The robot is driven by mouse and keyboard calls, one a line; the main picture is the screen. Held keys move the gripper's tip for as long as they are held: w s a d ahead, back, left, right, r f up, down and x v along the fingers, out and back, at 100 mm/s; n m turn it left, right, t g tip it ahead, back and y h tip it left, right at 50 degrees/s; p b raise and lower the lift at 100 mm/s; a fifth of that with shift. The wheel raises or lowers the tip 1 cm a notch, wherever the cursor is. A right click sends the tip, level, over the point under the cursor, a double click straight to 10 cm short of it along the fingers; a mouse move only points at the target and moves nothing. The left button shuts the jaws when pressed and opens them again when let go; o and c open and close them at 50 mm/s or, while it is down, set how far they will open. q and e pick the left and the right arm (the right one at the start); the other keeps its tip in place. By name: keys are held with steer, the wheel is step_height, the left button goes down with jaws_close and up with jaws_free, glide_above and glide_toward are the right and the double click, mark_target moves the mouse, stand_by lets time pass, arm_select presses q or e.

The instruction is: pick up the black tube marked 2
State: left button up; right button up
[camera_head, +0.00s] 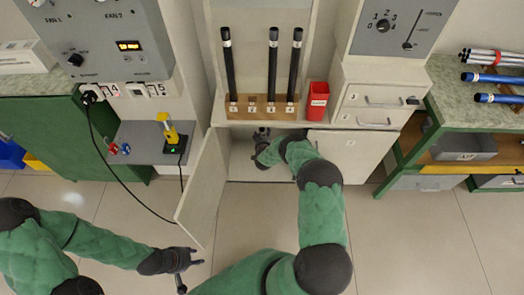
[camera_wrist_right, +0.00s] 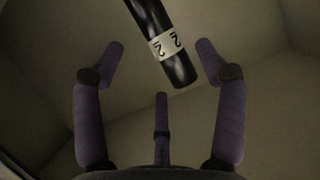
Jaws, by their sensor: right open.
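The black tube marked 2 (camera_wrist_right: 168,45) shows in the right wrist view, with a white band bearing the number near its lower end. That end lies between the spread fingers of my right gripper (camera_wrist_right: 162,62), with gaps on both sides. My right gripper is open and empty. In the head view my right gripper (camera_head: 261,135) reaches into the open lower cabinet (camera_head: 243,165); I cannot make out the tube there. My left gripper (camera_head: 190,264) looks open and empty, low over the floor near the cabinet door.
Other black tubes (camera_head: 272,65) stand in a wooden rack (camera_head: 246,112), whose second position is empty. A red bin (camera_head: 317,101) stands beside it. The open cabinet door (camera_head: 204,190) juts out between my arms. A black cable (camera_head: 120,175) hangs at left. Floor at right is clear.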

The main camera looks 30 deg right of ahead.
mark_target(263, 133)
steer(key=w+f+b, duration=0.1)
steer(key=w+d+f+b, duration=0.1)
steer(key=w, duration=0.1)
steer(key=shift+d+f+b, duration=0.2)
steer(key=shift+f+b, duration=0.15)
steer(key=shift+w+d, duration=0.2)
steer(key=shift+w, duration=0.1)
jaws_close()
